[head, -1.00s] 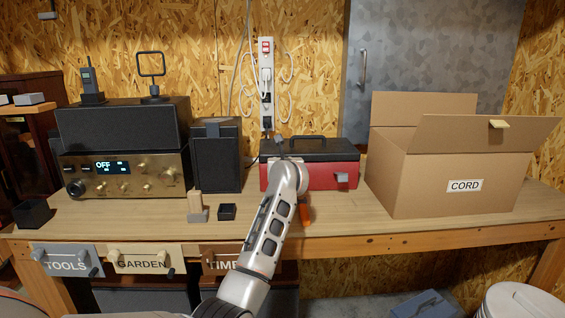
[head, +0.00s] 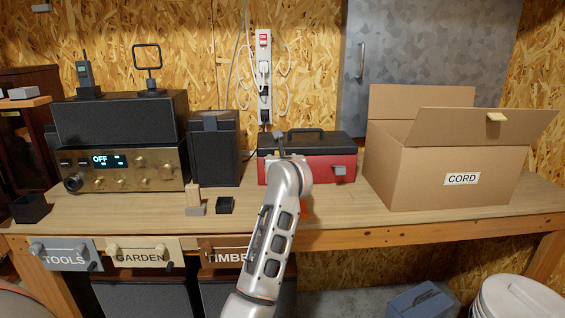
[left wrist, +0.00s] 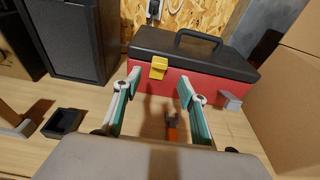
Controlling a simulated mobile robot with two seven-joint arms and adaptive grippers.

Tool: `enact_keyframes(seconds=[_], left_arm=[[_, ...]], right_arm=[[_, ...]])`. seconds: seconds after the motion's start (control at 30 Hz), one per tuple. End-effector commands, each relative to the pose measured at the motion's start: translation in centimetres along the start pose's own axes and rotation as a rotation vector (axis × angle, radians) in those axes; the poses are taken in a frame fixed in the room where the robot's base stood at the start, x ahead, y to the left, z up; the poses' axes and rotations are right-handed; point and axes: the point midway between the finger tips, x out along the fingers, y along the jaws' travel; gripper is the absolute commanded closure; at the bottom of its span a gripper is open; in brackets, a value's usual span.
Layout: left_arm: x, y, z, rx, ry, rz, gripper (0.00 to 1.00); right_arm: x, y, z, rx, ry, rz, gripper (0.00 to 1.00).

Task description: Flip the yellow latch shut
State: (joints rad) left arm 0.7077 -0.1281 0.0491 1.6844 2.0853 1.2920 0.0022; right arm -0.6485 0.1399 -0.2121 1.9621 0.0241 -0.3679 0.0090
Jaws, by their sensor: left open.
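The red toolbox (head: 322,168) with a black lid stands on the bench, and it also shows in the left wrist view (left wrist: 205,88). The yellow latch (left wrist: 158,68) is on its front near the left end, at the seam of lid and body. I cannot tell how far it is folded. In the head view my arm hides it. My left gripper (left wrist: 159,88) is open and empty in front of the toolbox, its fingers spread to either side of the latch in the picture. A second, grey latch (left wrist: 230,100) sticks out at the right. My right gripper is not in view.
An orange-handled tool (left wrist: 172,127) lies on the bench below my fingers. The open cardboard CORD box (head: 430,178) stands close to the right of the toolbox. A black speaker (head: 215,150) and a small dark tray (head: 225,205) are to the left.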

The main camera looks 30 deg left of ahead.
Motion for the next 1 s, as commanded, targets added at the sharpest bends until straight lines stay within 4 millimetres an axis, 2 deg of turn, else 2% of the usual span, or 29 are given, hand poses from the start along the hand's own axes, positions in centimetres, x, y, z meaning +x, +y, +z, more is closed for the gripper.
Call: enact_keyframes(seconds=[0.1, 0.3, 0.87, 0.97, 1.0], left_arm=[[-1.9, 0.0, -0.1, -0.001, 0.0, -0.001, 0.58], [-3.4, 0.0, 0.0, -0.001, 0.001, 0.0, 0.58], [-3.5, 0.2, -0.1, 0.006, -0.001, 0.005, 0.58], [-3.3, 1.5, -0.9, 0.066, -0.028, 0.051, 0.58], [-3.3, 2.5, -1.5, 0.117, -0.052, 0.087, 0.58]], right_arm=[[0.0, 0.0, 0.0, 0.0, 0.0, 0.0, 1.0], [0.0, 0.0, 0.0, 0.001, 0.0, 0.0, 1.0], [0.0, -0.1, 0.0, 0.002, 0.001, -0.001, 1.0], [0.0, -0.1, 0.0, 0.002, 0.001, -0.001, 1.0], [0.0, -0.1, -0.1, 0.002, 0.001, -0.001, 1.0]])
